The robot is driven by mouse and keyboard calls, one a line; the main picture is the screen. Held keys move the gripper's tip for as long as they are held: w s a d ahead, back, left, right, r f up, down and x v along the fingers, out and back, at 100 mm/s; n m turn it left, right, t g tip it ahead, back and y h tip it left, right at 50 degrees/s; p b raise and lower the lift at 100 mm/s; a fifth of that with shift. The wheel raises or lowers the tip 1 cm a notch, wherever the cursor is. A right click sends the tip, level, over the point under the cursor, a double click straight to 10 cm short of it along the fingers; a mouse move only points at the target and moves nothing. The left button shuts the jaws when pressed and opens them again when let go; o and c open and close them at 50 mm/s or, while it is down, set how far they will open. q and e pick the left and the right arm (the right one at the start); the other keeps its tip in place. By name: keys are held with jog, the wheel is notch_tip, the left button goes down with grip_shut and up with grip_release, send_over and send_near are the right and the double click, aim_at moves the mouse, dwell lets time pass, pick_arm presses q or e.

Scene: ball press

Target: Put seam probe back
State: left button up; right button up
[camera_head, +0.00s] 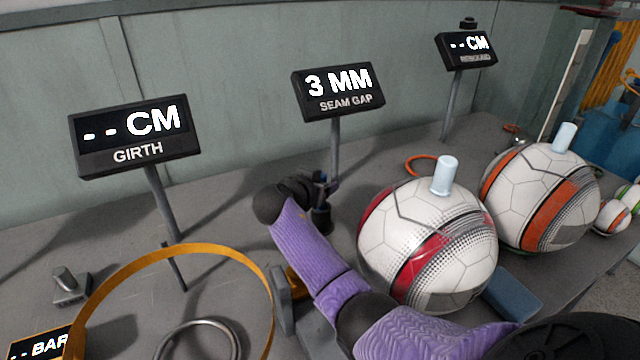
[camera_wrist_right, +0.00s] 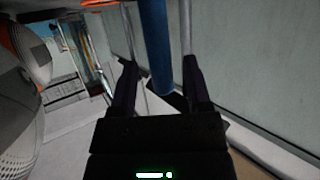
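The seam probe appears as a blue rod (camera_wrist_right: 157,45) in the right wrist view. In the head view, only a small blue part (camera_head: 320,178) shows at my right gripper, above a dark upright holder (camera_head: 322,218). My right gripper (camera_wrist_right: 160,70) has its fingers apart, with the blue rod between them and a gap visible on each side. In the head view my right gripper (camera_head: 318,188) is beside the post of the seam gap display (camera_head: 338,90), which reads 3 MM. The probe's lower end and its seating are hidden. My left gripper is not in view.
A red-and-white ball (camera_head: 425,240) stands right of my right forearm, and an orange-and-white ball (camera_head: 540,195) behind it; each has a pale peg on top. A yellow hoop (camera_head: 180,250) and metal ring (camera_head: 200,325) are at left. Girth display (camera_head: 135,135) stands behind them.

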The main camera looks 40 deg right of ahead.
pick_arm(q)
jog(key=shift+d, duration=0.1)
pick_arm(e)
jog(key=shift+r, duration=0.15)
pick_arm(q)
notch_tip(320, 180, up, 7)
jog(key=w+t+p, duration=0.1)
jog(key=p, duration=0.6)
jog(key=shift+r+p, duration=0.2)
jog(key=shift+p, duration=0.1)
pick_arm(e)
jog(key=v, duration=1.2)
